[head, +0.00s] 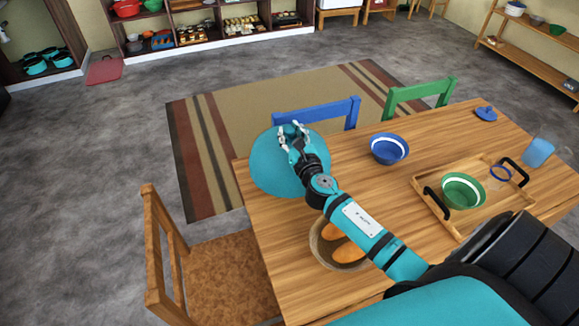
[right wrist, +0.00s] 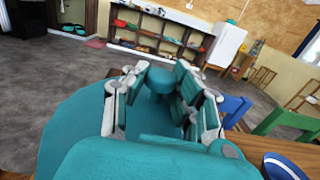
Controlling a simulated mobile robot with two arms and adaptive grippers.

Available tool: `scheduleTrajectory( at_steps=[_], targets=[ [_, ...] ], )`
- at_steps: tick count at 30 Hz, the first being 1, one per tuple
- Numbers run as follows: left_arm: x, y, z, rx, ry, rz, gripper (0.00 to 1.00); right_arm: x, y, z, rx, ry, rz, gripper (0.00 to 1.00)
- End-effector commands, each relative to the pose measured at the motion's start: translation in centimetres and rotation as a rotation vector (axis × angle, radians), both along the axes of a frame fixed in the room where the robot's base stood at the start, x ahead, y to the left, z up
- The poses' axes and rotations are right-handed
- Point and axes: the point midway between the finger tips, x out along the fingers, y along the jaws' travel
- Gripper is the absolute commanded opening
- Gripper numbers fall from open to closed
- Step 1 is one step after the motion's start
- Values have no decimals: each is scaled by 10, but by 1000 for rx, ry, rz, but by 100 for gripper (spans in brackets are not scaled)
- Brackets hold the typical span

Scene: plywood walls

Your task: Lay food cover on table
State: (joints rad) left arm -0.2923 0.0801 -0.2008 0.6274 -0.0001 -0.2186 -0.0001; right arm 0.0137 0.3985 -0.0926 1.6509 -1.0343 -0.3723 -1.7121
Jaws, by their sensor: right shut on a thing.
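The food cover (head: 268,172) is a teal dome at the far left corner of the wooden table (head: 300,235). Part of it reaches past the table edges in the head view; I cannot tell whether it touches the tabletop. My right gripper (head: 293,135) is over the cover and shut on it. In the right wrist view the fingers (right wrist: 160,90) are around the cover's teal knob (right wrist: 160,78), with the dome (right wrist: 75,130) spreading below and to the left. My left gripper is not in view.
A blue bowl (head: 389,148), a tray (head: 450,228) with a green bowl (head: 463,190), and a blue cup (head: 538,152) stand to the right. Chairs (head: 165,255) surround the table. Bare tabletop shows between cover and blue bowl.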

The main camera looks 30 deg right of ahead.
Motion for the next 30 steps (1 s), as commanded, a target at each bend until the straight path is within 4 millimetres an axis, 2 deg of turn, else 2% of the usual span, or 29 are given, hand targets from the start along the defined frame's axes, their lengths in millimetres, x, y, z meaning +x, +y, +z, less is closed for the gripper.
scheduleTrajectory(
  at_steps=[1, 8, 13, 16, 22, 23, 28, 30],
  targets=[
    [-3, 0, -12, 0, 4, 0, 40, 0, 1, -17, 3, 0, -1, 0],
    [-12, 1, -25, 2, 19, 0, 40, 0, 1, -39, 0, -2, 0, 0],
    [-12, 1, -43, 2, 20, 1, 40, 0, 1, -66, 1, -1, -1, 0],
    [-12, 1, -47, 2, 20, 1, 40, 0, 1, -72, -1, -2, 1, 0],
    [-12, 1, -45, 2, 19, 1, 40, -1, 1, -71, -2, -1, 2, 0],
    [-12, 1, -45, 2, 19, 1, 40, -1, 1, -71, -2, 0, 2, 26],
    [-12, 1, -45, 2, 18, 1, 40, -1, 1, -71, -2, 0, 2, 48],
    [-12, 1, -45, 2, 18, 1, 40, -1, 1, -71, -2, 0, 1, 48]
  ],
)
